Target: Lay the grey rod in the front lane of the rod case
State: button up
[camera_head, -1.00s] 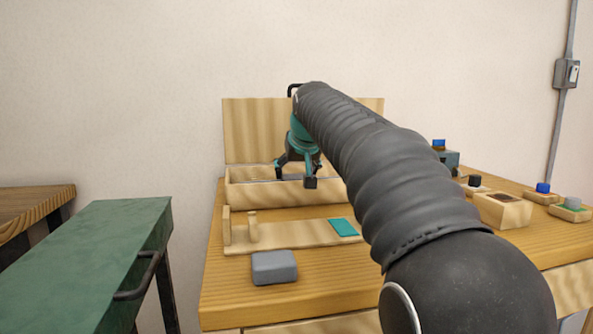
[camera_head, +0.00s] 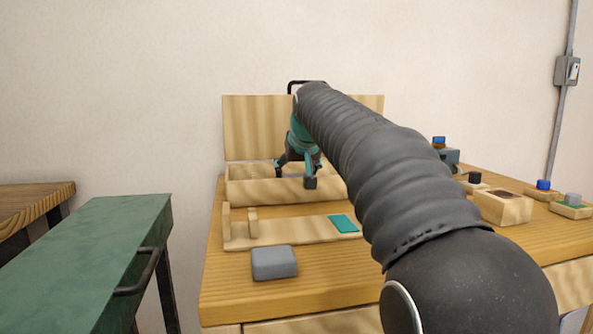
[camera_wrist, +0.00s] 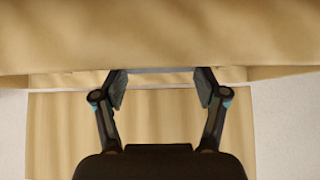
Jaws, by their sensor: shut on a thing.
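The rod case (camera_head: 255,192) is a long pale wooden box with its lid (camera_head: 255,125) standing up behind it. My gripper (camera_head: 295,176) reaches down over the case, its fingertips at the level of the box. In the wrist view my gripper (camera_wrist: 162,78) has its two fingers apart, with the grey rod (camera_wrist: 162,70) as a thin grey strip between the pads. The rod cannot be seen in the head view, where the front wall and my gripper cover the case's inside. I cannot tell which lane the rod is over or whether it touches the floor.
In front of the case lies a wooden holder (camera_head: 290,235) with uprights and a teal pad (camera_head: 343,224). A grey block (camera_head: 274,262) sits near the bench's front edge. Small wooden boxes (camera_head: 505,207) stand at the right. A green cabinet (camera_head: 90,250) is at the left.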

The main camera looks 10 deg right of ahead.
jog(key=o, duration=1.3)
jog(key=shift+o, duration=0.2)
